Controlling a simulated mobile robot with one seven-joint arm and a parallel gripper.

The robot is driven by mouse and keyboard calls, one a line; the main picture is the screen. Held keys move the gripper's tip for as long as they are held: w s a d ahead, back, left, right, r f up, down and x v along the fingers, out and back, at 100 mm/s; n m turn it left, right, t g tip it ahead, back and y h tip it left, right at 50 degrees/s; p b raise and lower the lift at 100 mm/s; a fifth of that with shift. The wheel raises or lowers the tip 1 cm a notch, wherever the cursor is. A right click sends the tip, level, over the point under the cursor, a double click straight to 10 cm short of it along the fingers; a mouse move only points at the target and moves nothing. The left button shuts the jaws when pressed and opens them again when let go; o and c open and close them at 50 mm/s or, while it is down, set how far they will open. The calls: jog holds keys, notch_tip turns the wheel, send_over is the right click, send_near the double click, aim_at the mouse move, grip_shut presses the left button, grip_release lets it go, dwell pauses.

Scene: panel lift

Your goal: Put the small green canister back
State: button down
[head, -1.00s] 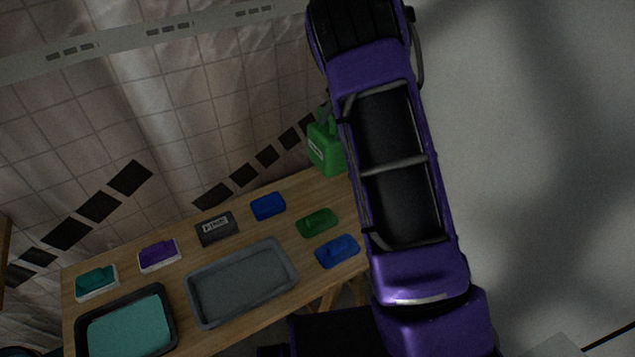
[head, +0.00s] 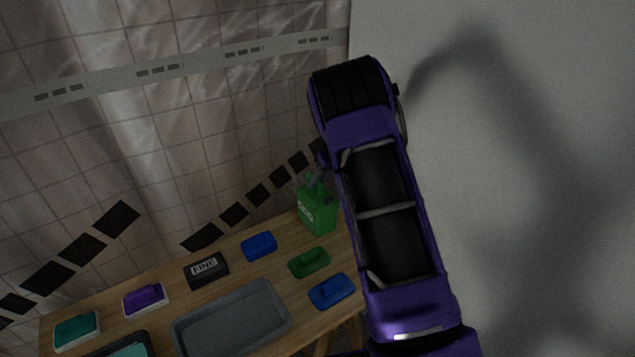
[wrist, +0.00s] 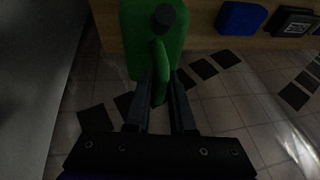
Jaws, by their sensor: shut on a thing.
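The small green canister (head: 317,208) with a white label is at the far right corner of the wooden table in the head view. In the wrist view, the canister (wrist: 138,45) shows its dark round cap and green handle. My gripper (wrist: 161,82) is shut on the handle, one finger on each side. In the head view my gripper (head: 316,180) is at the canister's top, partly hidden by my arm. The canister looks upright. I cannot tell whether its base touches the table.
The wooden table (head: 225,270) bears a blue block (head: 259,246), a black "FINE" block (head: 206,270), a green block (head: 309,262), another blue block (head: 332,291), purple and teal blocks in light trays, and a grey tray (head: 232,322).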

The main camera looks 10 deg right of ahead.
jog(key=shift+r, duration=0.15)
jog(key=c, duration=0.8)
grip_release()
jog(key=shift+o, duration=0.2)
jog(key=p+v, duration=0.1)
jog(key=v, duration=1.1)
jog(key=shift+p, duration=0.3)
